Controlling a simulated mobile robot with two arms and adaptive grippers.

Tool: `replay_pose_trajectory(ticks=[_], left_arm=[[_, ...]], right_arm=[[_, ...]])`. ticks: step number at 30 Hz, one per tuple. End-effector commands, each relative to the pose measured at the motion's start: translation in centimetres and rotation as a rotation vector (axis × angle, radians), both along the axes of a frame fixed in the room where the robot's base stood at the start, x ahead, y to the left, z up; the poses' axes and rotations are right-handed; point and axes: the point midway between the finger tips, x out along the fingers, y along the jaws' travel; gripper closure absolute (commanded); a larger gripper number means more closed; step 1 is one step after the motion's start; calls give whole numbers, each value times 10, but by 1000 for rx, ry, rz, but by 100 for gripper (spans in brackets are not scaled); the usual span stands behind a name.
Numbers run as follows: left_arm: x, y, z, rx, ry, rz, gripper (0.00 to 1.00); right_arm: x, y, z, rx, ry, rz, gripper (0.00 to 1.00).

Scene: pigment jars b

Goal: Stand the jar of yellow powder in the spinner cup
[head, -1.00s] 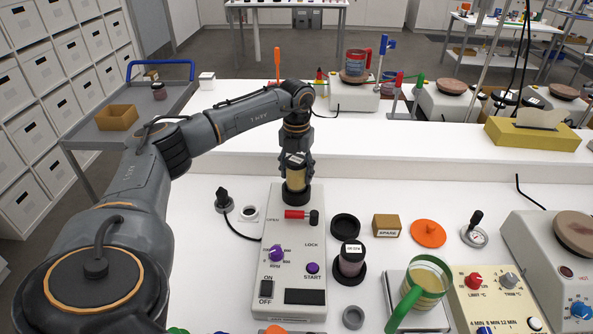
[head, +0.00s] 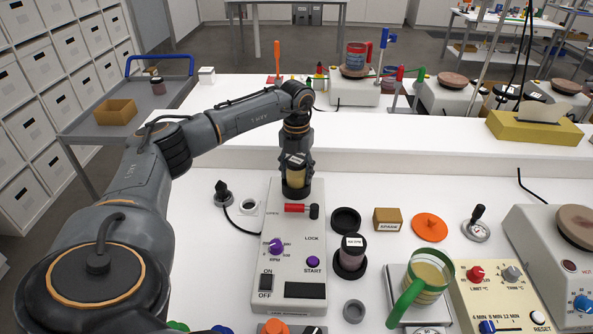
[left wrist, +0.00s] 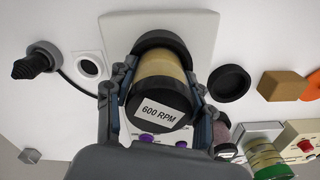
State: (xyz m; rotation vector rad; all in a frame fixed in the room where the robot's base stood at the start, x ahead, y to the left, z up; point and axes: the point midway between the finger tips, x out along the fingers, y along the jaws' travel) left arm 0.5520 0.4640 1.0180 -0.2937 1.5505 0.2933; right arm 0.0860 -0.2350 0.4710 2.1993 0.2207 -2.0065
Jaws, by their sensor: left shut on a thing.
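The jar of yellow powder (head: 296,179) has a dark lid marked 600 RPM, which faces me in the left wrist view (left wrist: 160,108). My left gripper (head: 297,158) is shut on it, with one finger on each side in the left wrist view (left wrist: 160,92). The jar is upright, its lower end inside the rim of the black spinner cup (head: 296,193) at the back of the grey spinner machine (head: 291,250). Whether it rests on the cup's floor is hidden. My right gripper is not in view.
A red lever (head: 297,208) sits just in front of the cup. A jar of dark powder (head: 351,256) stands to the right, near an empty black ring (head: 345,220). A cardboard block (head: 387,219) and a green-handled mug (head: 424,279) are farther right.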

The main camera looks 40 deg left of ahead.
Motion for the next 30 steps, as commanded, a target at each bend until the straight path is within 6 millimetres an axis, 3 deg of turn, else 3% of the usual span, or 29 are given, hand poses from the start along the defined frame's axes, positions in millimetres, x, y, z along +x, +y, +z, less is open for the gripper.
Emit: replay_pose_trajectory(ticks=[4, 5, 9, 20, 25, 30], left_arm=[[0, 0, -4, 0, 0, 0, 81], [0, 0, -4, 0, -1, 0, 45], [0, 0, -4, 0, 0, 0, 20], [0, 0, -1, 0, 0, 0, 20], [1, 0, 22, -1, -4, 0, 20], [1, 0, 60, 0, -4, 0, 20]], right_arm=[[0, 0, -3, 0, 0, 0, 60], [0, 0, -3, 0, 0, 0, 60], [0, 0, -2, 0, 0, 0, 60], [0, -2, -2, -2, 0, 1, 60], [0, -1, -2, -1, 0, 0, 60], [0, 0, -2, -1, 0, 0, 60]])
